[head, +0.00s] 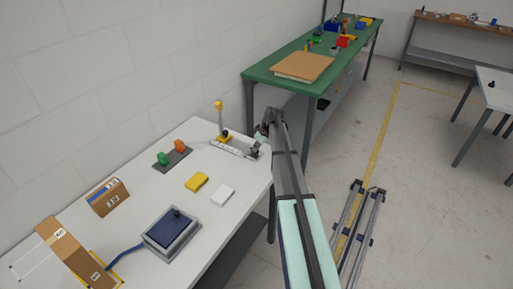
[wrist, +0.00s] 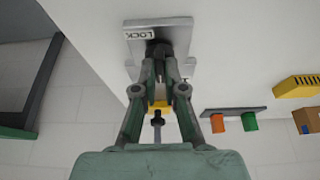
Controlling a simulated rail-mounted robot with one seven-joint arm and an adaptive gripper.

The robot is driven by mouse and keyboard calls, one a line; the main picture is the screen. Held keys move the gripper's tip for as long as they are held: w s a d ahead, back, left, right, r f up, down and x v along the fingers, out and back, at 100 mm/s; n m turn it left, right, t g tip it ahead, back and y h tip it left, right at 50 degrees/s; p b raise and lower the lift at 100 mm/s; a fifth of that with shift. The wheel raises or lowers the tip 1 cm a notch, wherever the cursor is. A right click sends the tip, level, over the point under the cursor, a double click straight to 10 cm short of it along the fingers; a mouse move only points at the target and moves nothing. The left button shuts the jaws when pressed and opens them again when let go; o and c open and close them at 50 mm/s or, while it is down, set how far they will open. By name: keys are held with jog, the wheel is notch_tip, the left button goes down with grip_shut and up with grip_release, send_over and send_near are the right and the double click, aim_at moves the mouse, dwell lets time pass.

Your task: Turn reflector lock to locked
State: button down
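The reflector lock is a grey metal plate (wrist: 138,45) marked "LOCK" with a dark round knob (wrist: 158,47), seen at the top of the wrist view. In the head view the lock (head: 253,153) is at the far right edge of the white table, partly hidden by my gripper. My gripper (wrist: 160,72) points at the knob, its fingertips right at it and a narrow gap between them. Contact with the knob cannot be made out. In the head view my gripper (head: 262,142) is at the table's far right corner. The knob's setting cannot be read.
The white table (head: 150,205) also holds green and orange knobs (head: 171,153), yellow (head: 196,182) and white (head: 223,192) blocks, and a blue-topped device (head: 171,230). A green bench (head: 258,72) stands beyond.

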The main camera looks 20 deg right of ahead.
jog(key=shift+a+f+m+b, duration=0.1)
jog(key=shift+m+b, duration=0.2)
jog(key=shift+b, duration=0.1)
jog(key=shift+s+a+m+t+h+b, duration=0.15)
jog(key=shift+m+h+b, duration=0.15)
jog(key=shift+m+b, duration=0.3)
jog(key=shift+w+m+t+h+b, duration=0.15)
jog(key=shift+m+h+b, duration=0.15)
jog(key=shift+m+b, duration=0.3)
jog(key=m+b, duration=0.1)
jog(key=m+h+b, duration=0.1)
jog(key=m, duration=0.1)
jog(key=m+h+b, duration=0.1)
jog(key=m, duration=0.1)
jog(key=shift+a, duration=0.25)
jog(key=m+h+b, duration=0.1)
jog(key=m, duration=0.1)
jog(key=m+b, duration=0.1)
jog(key=m, duration=0.2)
jog(key=shift+w+a+h, duration=0.1)
jog(key=shift+a+h, duration=0.05)
jog(key=shift+h, duration=0.25)
jog(key=m+g+b, duration=0.1)
jog(key=m, duration=0.1)
jog(key=m+h, duration=0.1)
jog(key=m, duration=0.1)
jog(key=shift+w+a+m+g+b, duration=0.1)
jog(key=shift+a+m+g+b, duration=0.05)
jog(key=shift+m+g+b, duration=0.25)
